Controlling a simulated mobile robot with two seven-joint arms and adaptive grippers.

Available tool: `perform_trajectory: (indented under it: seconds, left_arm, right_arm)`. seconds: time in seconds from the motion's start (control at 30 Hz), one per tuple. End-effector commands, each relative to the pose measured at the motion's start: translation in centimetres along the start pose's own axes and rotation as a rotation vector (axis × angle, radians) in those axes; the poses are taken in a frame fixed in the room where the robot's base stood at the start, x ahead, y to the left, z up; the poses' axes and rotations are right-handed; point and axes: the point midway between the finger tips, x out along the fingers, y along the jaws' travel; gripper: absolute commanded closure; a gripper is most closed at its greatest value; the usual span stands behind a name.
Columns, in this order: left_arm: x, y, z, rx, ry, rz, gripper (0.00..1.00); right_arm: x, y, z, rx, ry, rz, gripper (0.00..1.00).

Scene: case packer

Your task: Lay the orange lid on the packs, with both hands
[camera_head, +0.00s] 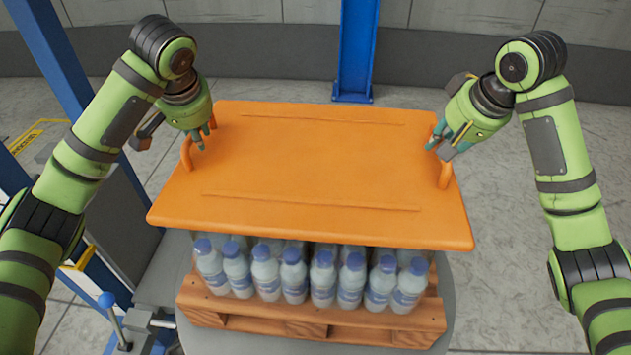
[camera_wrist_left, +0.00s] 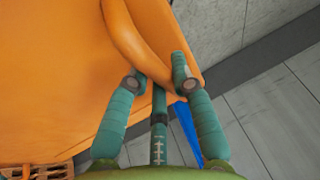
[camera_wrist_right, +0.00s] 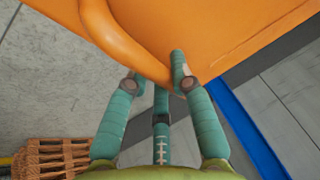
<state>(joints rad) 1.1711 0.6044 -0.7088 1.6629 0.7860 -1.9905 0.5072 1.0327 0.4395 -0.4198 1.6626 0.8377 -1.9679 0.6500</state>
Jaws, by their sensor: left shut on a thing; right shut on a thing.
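The orange lid (camera_head: 310,165) is a broad flat board with an arched handle at each end. It is over the bottle packs (camera_head: 310,275), which stand on a wooden pallet (camera_head: 310,325); whether it touches them I cannot tell. My left gripper (camera_head: 203,140) is shut on the left handle (camera_head: 186,153), which also shows between its fingers in the left wrist view (camera_wrist_left: 135,45). My right gripper (camera_head: 440,142) is shut on the right handle (camera_head: 446,174), also seen in the right wrist view (camera_wrist_right: 120,45). The lid hides the rear bottles.
A round grey table (camera_head: 435,330) bears the pallet. A blue post (camera_head: 357,50) stands behind the lid, and a blue frame (camera_head: 55,60) is at the left. A blue-knobbed lever (camera_head: 107,300) is at the lower left. The floor at the right is clear.

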Motion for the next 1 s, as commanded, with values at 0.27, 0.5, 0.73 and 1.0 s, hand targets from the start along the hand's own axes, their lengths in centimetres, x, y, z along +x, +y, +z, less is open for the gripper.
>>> perform_trajectory:
  seconds: [0.27, 0.5, 0.73, 1.0]
  left_arm:
    - [0.8, 0.0, 0.3, -0.005, 0.004, -0.003, 1.0]
    - [2.1, 0.3, 0.8, -0.005, 0.004, -0.003, 1.0]
    - [3.4, 0.6, 1.4, -0.005, 0.004, -0.003, 1.0]
    - [4.5, 0.8, 1.8, -0.004, 0.0, -0.003, 0.65]
  right_arm:
    - [0.8, 0.2, 0.3, 0.0, 0.003, 0.0, 1.0]
    - [2.1, 0.5, 0.8, 0.0, 0.003, 0.0, 1.0]
    - [3.4, 0.8, 1.4, 0.0, 0.003, 0.0, 1.0]
    - [4.5, 1.0, 1.9, 0.0, 0.0, 0.002, 0.65]
